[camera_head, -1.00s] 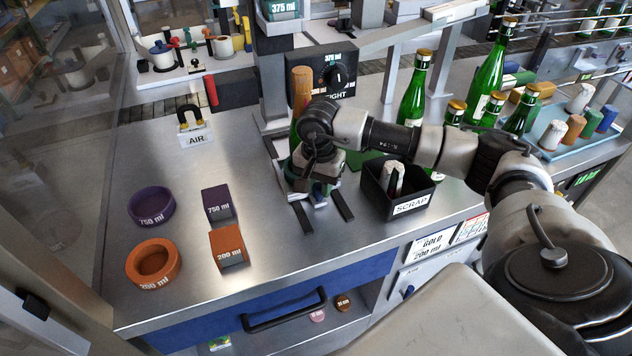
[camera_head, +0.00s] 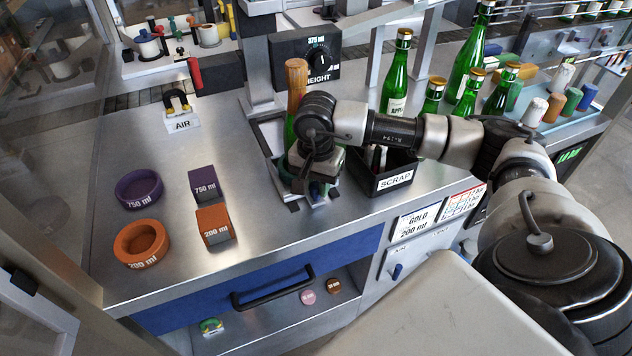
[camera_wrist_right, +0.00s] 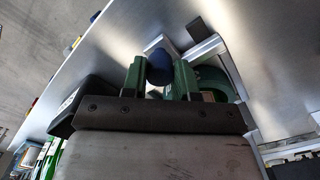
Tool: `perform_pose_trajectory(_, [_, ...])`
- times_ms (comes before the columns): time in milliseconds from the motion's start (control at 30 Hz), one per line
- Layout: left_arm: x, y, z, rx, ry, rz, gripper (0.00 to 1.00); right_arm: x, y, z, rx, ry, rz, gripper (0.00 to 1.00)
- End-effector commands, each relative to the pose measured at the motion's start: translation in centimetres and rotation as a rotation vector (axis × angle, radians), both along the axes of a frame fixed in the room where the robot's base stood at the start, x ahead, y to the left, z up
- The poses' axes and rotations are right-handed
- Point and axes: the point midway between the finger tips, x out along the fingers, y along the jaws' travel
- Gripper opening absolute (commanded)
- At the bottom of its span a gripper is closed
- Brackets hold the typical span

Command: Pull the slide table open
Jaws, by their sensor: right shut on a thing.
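The slide table (camera_head: 316,200) is a pale plate on short dark rails on the steel bench, largely hidden by my right gripper and wrist in the head view. In the right wrist view its light metal frame (camera_wrist_right: 205,48) surrounds a green round part (camera_wrist_right: 212,82). My right gripper (camera_head: 312,182) is low over the slide table. In the right wrist view its green fingers (camera_wrist_right: 158,78) are shut on a dark blue knob (camera_wrist_right: 159,66) at the slide table. My left gripper is out of view.
A black SCRAP bin (camera_head: 394,181) stands close right of the slide table. Purple (camera_head: 140,190) and orange (camera_head: 141,245) rings and blocks are left. Bare bench lies in front.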

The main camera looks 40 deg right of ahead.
Motion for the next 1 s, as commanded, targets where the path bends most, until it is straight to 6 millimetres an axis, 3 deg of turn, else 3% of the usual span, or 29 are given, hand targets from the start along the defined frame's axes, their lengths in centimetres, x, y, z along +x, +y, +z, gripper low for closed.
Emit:
perform_pose_trajectory(67, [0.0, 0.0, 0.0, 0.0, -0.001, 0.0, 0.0, 0.1, 0.0, 0.1, 0.001, -0.003, -0.002, 0.0])
perform_pose_trajectory(100, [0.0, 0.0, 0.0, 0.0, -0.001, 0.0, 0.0, 0.1, 0.0, 0.1, 0.001, -0.003, -0.002, 0.33])
perform_pose_trajectory(233, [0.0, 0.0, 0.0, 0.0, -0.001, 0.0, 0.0, 0.1, 0.0, 0.1, 0.001, -0.003, -0.002, 0.53])
perform_pose_trajectory(667, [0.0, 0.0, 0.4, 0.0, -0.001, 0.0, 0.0, 0.1, 0.0, 0.7, 0.001, -0.003, -0.003, 0.55])
perform_pose_trajectory(1000, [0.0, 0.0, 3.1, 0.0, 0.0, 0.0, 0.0, 0.1, 0.0, 5.5, 0.0, -0.004, -0.013, 0.55])
